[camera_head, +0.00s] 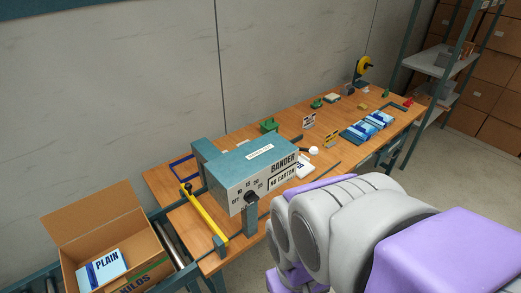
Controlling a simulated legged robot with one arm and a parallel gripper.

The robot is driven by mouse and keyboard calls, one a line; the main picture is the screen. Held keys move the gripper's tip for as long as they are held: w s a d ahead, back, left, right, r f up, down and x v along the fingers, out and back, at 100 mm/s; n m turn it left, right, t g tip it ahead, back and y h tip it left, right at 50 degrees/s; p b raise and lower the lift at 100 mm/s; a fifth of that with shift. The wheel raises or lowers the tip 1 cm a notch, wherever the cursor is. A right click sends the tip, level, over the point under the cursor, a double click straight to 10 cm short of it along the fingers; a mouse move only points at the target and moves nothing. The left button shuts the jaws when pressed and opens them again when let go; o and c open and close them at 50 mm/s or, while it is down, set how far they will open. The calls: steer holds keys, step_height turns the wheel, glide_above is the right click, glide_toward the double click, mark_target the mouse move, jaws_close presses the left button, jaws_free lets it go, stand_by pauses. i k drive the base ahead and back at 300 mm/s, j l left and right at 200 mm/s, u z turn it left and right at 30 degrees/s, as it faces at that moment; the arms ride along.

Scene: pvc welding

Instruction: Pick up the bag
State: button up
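Blue-and-white flat bags lie on the wooden table. One bag (356,132) is right of the table's middle, and another bag (379,119) lies just beyond it. A bag marked PLAIN (104,268) is inside the open carton at the lower left. My grey and purple arm fills the lower right, in front of the table. My gripper's fingers do not show, so I cannot tell what they are near.
The bander machine (252,170) and a yellow bar (203,214) stand at the table's near end. The open carton (160,272) sits on a roller conveyor. Small green and yellow items and a yellow tape dispenser (363,66) line the table's back. Shelves (440,66) stand at the right.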

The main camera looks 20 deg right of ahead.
mark_target(304, 168)
steer(key=i+l+u, duration=0.1)
steer(key=l, duration=0.3)
steer(key=i+l+u, duration=0.1)
steer(key=i+l, duration=0.15)
steer(key=l, duration=0.15)
steer(key=i+l+u, duration=0.1)
steer(key=l, duration=0.3)
steer(key=i+l+u, duration=0.1)
steer(key=l, duration=0.3)
steer(key=i+l+u, duration=0.1)
steer(key=i+l, duration=0.15)
steer(key=l, duration=0.2)
steer(key=i+l+u, duration=0.1)
steer(key=l, duration=0.35)
